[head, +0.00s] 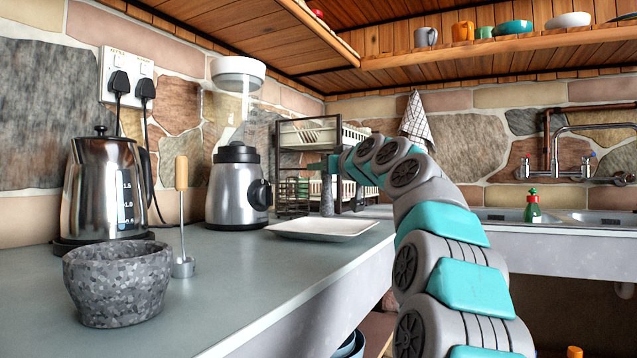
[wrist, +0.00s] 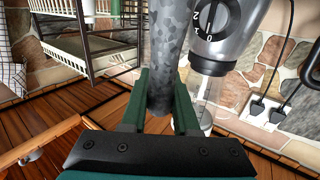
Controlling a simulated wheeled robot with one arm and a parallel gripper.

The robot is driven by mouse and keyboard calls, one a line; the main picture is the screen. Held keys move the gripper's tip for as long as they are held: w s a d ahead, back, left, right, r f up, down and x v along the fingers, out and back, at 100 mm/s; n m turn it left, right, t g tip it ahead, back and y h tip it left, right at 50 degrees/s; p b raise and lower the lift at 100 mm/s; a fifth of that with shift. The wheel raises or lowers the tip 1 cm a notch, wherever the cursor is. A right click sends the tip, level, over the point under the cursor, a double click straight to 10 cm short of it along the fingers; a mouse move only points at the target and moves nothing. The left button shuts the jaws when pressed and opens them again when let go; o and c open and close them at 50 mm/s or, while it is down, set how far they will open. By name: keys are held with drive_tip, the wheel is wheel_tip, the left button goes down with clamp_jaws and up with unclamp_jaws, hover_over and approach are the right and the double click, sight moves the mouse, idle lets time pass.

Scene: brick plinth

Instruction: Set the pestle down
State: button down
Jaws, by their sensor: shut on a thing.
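The pestle (head: 327,197) is grey speckled stone and hangs roughly upright from my gripper (head: 326,168) in the head view. Its lower end shows just behind and above the far edge of a white tray (head: 320,231); I cannot tell whether it touches anything. In the wrist view the pestle (wrist: 172,45) stands between the two dark green fingers of my gripper (wrist: 161,88), which are shut on it. The matching stone mortar (head: 118,287) stands at the counter's near left, well away from my gripper.
A blender (head: 238,190) stands left of the pestle and a dish rack (head: 290,180) behind it. A kettle (head: 106,190) and a wooden-handled ladle (head: 182,220) are further left.

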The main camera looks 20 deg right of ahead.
drive_tip(key=shift+w+d+f+b, duration=0.15)
drive_tip(key=shift+w+f, duration=0.15)
drive_tip(key=shift+f, duration=0.3)
drive_tip(key=shift+w+a+f+b, duration=0.1)
drive_tip(key=shift+w+f+b, duration=0.1)
drive_tip(key=shift+w+f, duration=0.3)
drive_tip(key=shift+w+d+f+b, duration=0.1)
drive_tip(key=shift+w+f+b, duration=0.05)
drive_tip(key=shift+f, duration=0.55)
drive_tip(key=shift+f, duration=0.25)
drive_tip(key=c, duration=0.7)
unclamp_jaws()
drive_tip(key=shift+o, duration=0.2)
drive_tip(key=shift+r, duration=0.1)
drive_tip(key=s, duration=1.2)
drive_tip(key=shift+d+r+b, duration=0.2)
drive_tip(key=shift+d+b, duration=0.1)
drive_tip(key=shift+d, duration=0.15)
